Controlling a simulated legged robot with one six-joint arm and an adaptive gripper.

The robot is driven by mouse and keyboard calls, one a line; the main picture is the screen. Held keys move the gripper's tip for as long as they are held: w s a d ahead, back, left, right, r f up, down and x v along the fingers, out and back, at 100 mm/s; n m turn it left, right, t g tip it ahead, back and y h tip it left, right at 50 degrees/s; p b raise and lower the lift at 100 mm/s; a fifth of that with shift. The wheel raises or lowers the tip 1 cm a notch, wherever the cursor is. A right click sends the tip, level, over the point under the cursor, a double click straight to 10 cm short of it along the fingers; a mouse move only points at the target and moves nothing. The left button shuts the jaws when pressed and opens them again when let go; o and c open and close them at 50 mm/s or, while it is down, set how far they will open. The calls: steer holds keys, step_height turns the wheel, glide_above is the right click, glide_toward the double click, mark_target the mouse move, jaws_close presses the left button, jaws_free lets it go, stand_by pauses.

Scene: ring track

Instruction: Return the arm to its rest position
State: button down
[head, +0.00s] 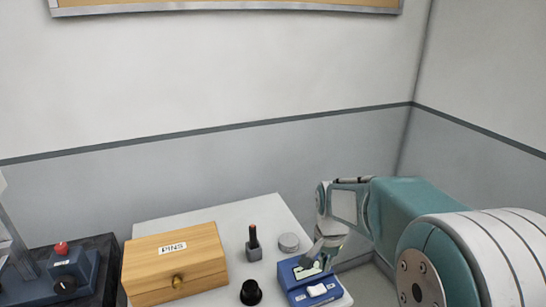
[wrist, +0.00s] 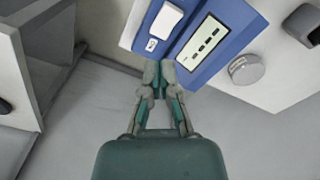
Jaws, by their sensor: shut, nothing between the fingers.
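My arm reaches in from the right in the head view, with my gripper (head: 318,258) just over the blue device at the table's right side. In the wrist view my gripper (wrist: 159,66) is shut, its fingertips together and nothing between them. The fingertips overlap the edge of the blue device (wrist: 229,27) in that view; I cannot tell whether they touch it. The device has a white rocker switch and a small display with dark bars.
The white table (head: 165,228) holds a wooden PINS box (head: 177,265), a dark upright joystick-like item (head: 253,246), a black knob (head: 251,292) and a grey disc (head: 289,242). A dark unit with a red button (head: 62,248) stands at left. Walls close off the back and right.

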steer(key=s+r+n+t, duration=0.2)
steer(key=s+r+n, duration=0.2)
steer(key=s, duration=0.6)
steer(key=s+r+n+t, duration=0.3)
steer(key=s+r, duration=0.3)
steer(key=s, duration=0.4)
steer(key=shift+s+r+n, duration=0.2)
steer(key=shift+r+n, duration=0.1)
steer(key=shift+n, duration=0.2)
